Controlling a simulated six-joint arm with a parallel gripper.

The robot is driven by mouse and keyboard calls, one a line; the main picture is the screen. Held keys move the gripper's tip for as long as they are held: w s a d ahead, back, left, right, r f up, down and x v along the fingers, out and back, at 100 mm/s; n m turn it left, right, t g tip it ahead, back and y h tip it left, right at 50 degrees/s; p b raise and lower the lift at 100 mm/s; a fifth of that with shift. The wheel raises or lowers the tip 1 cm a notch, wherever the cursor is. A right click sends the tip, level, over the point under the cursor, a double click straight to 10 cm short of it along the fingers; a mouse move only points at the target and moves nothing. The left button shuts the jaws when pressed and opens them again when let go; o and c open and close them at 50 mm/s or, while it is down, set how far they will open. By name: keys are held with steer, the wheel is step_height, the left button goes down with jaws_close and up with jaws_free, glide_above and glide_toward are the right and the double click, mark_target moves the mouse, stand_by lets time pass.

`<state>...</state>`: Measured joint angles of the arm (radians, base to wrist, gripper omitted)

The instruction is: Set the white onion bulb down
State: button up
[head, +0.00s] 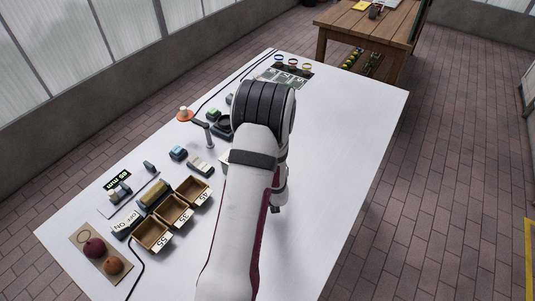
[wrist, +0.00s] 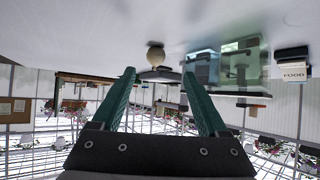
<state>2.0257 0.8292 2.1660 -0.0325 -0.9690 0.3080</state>
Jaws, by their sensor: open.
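A pale cream, round bulb, seemingly the white onion bulb (wrist: 155,53), shows in the wrist view near the white tabletop, just past the fingertips. A dark grey round disc (wrist: 158,75) lies against it in the picture; I cannot tell whether they touch. My gripper (wrist: 158,78) has its two green fingers spread wide, with nothing clasped between them. The bulb is roughly centred across the gap. In the head view my arm hides the bulb, and the fingers cannot be made out.
The wrist view looks upside down. A bluish clear block (wrist: 201,68) and a greenish one (wrist: 241,65) stand right of the bulb, with a FOOD label (wrist: 293,74) beyond. Wooden bins (head: 152,234) and small devices line the table's left; its right side (head: 345,140) is bare.

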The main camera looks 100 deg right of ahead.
steer(key=x, duration=0.8)
steer(key=shift+s+a, duration=0.1)
steer(key=shift+s, duration=0.25)
jaws_close()
